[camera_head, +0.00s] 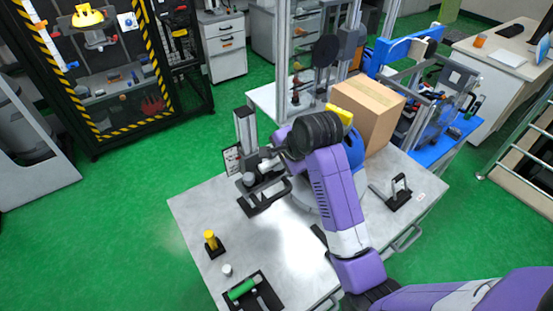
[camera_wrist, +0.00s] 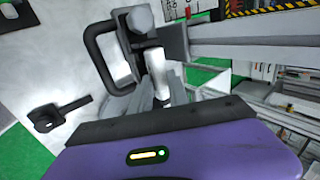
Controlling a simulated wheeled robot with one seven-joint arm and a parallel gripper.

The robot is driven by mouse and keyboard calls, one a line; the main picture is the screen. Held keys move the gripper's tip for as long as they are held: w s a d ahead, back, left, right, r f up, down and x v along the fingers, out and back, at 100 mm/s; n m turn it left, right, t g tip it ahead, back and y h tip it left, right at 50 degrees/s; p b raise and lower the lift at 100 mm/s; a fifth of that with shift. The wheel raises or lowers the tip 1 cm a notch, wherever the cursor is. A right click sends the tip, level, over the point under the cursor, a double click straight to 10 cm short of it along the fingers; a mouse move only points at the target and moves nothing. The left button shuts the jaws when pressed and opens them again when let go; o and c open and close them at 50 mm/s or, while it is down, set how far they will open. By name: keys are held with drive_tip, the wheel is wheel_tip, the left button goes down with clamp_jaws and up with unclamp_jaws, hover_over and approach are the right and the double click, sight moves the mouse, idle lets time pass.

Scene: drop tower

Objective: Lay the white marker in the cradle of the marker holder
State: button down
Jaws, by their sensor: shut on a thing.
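My gripper (camera_wrist: 160,98) is shut on a white cylinder (camera_wrist: 157,66), which looks like the white marker. In the head view my gripper (camera_head: 276,158) is above the table's far left part, by a black fixture (camera_head: 262,200) with a loop handle and a grey knob. In the wrist view the cylinder's far end is close to the fixture's grey knob (camera_wrist: 140,18); I cannot tell whether they touch. A black tray (camera_head: 262,284) at the near edge bears a lying green cylinder (camera_head: 242,289). I cannot tell for certain which piece is the marker holder.
A yellow cylinder (camera_head: 210,239) stands in a black base, with a small white cylinder (camera_head: 227,270) near it. A grey column (camera_head: 244,130) rises behind the fixture. A cardboard box (camera_head: 378,110) and a black stand (camera_head: 398,192) are on the right. The table's left middle is clear.

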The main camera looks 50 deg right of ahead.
idle(0.3)
drive_tip(key=c, duration=1.2)
unclamp_jaws()
drive_tip(key=shift+o, duration=0.2)
drive_tip(key=v, duration=0.7)
drive_tip(key=shift+s+r+b, duration=0.2)
drive_tip(key=shift+r+b, duration=0.15)
drive_tip(key=shift+b, duration=0.05)
drive_tip(key=shift+a, duration=0.1)
